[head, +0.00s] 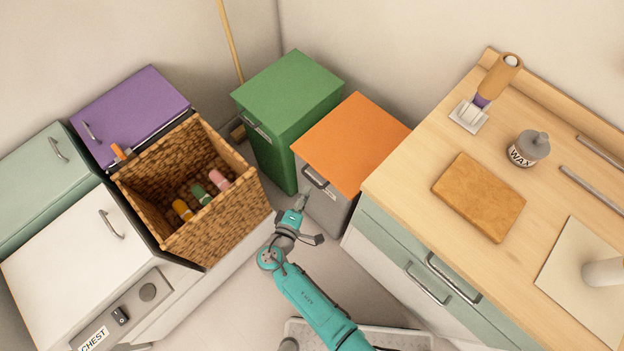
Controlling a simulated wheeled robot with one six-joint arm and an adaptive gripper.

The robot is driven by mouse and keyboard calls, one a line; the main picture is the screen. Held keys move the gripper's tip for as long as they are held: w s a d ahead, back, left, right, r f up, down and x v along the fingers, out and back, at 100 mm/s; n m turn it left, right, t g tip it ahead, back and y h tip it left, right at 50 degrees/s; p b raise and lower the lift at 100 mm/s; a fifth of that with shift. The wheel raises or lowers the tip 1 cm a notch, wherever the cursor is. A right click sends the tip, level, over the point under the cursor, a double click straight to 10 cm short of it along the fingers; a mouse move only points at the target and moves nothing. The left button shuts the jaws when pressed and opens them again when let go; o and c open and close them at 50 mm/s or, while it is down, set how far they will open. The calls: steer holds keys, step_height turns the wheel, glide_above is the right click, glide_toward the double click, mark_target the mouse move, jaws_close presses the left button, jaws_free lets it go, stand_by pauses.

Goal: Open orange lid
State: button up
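The orange lid (351,141) lies flat and closed on top of a grey bin (327,209) in the middle of the head view. My gripper (302,204) is at the end of the teal arm, in front of the bin and a little below the handle in the picture. It looks apart from the lid. The fingers are small and partly merge with the grey bin, so I cannot tell whether they are open or whether they touch the bin front.
A green-lidded bin (287,90) stands close at the left. A wicker basket (222,226) with rolled items is further left, by a white chest (90,265) and purple-lidded box (130,110). A wooden-topped counter (410,185) stands close at the right. Some floor is free.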

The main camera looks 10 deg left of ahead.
mark_target(312, 180)
steer(key=x, duration=0.6)
steer(key=shift+w+d, duration=0.15)
steer(key=shift+w, duration=0.1)
jaws_close()
